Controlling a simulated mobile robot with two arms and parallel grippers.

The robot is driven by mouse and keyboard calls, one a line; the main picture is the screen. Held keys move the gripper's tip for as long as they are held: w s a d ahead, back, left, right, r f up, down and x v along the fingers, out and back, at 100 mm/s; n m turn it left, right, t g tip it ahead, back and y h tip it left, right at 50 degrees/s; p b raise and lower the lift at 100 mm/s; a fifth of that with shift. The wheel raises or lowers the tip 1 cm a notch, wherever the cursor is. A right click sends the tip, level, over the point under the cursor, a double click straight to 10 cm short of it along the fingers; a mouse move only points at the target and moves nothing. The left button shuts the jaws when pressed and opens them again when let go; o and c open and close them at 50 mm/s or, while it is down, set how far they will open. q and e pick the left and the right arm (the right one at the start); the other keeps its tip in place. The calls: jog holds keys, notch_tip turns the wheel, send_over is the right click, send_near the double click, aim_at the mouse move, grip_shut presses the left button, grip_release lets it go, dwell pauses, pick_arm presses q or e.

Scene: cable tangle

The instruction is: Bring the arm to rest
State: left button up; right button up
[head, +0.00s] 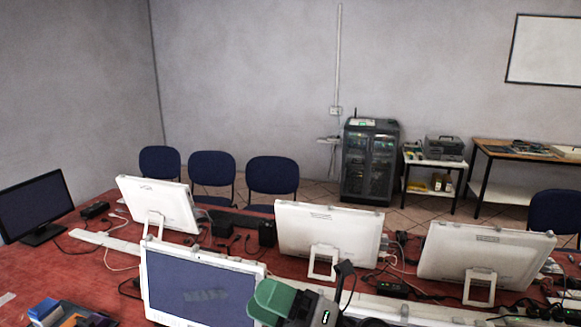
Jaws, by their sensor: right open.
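My right gripper (303,297) shows at the bottom centre of the head view, cut off by the lower edge. It is open, with a green part on its left side and dark grey parts to the right. It overlaps the lower right corner of a white-framed monitor (203,290); I cannot tell whether it touches anything. My left gripper is not in view.
A red table (35,265) carries white monitors (325,233), a black monitor (38,206), tangled dark cables and a white keyboard (105,241). Blue chairs (273,175) stand behind. A dark cabinet (368,160) and side tables (433,162) line the back wall.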

jog(key=d+f+m+t+h, duration=0.5)
jog(key=d+f+m+h, duration=0.4)
jog(key=m, duration=0.7)
jog(key=d+f+m+t+h, duration=0.65)
jog(key=d+m+h, duration=0.25)
jog(key=m+h, duration=0.45)
jog(key=s+d+f+m+g, duration=0.35)
jog(key=s+f+g, duration=0.3)
jog(key=s, duration=0.35)
jog(key=s+d+f+m+g, duration=0.35)
jog(key=s+f+g, duration=0.3)
jog(key=s, duration=0.45)
notch_tip(320, 180, down, 33)
jog(key=b, duration=0.6)
jog(key=s+d+f+g+b, duration=0.2)
jog(key=s+f+b, duration=0.2)
jog(key=s+f, duration=1.2)
notch_tip(320, 180, down, 4)
jog(key=shift+r, duration=0.25)
